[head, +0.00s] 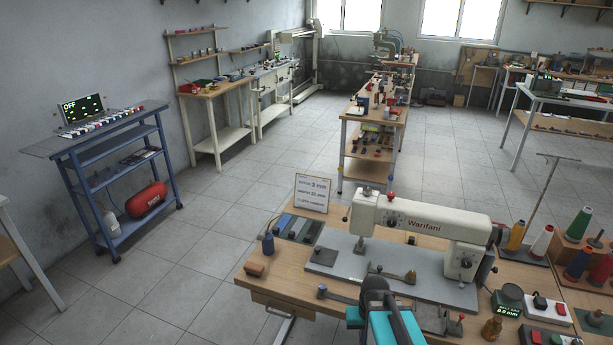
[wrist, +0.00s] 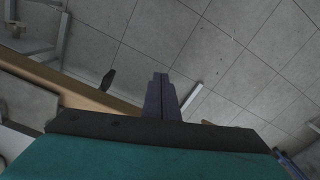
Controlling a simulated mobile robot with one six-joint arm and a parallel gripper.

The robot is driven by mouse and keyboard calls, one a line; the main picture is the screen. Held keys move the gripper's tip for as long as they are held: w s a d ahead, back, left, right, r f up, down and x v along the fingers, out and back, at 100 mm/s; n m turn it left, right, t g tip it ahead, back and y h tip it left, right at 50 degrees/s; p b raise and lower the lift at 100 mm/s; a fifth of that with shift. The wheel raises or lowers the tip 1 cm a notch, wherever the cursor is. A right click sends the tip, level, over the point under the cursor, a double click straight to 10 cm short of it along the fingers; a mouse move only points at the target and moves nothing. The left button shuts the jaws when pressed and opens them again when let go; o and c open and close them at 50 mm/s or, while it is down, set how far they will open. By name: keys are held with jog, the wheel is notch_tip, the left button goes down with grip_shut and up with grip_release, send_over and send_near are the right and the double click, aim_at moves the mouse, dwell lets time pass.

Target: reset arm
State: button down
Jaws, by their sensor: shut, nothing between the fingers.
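My gripper (wrist: 160,78) shows in the wrist view as two dark fingers close together, shut with nothing between them. Tiled floor lies beyond the fingertips. In the head view, my teal and dark arm rises at the bottom centre, in front of the sewing bench (head: 270,285). The fingers cannot be made out there. A white sewing machine (head: 425,222) marked "Warifani" stands on the bench, behind and to the right of my arm.
A blue trolley (head: 95,155) with an "OFF" panel (head: 85,108) and a red tank (head: 146,198) stands at left. A sign (head: 312,192), thread spools (head: 579,224) and small tools crowd the bench. A long workbench (head: 375,125) stands behind. Floor (head: 190,270) at left is clear.

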jog(key=s+f+g+b, duration=0.6)
jog(key=s+f+b, duration=0.4)
jog(key=s+f, duration=1.6)
notch_tip(320, 180, down, 3)
jog(key=shift+s+a+r, duration=0.1)
jog(key=shift+s+a, duration=0.1)
jog(key=shift+a, duration=0.15)
jog(key=c, duration=1.8)
grip_release()
jog(key=shift+o, duration=0.2)
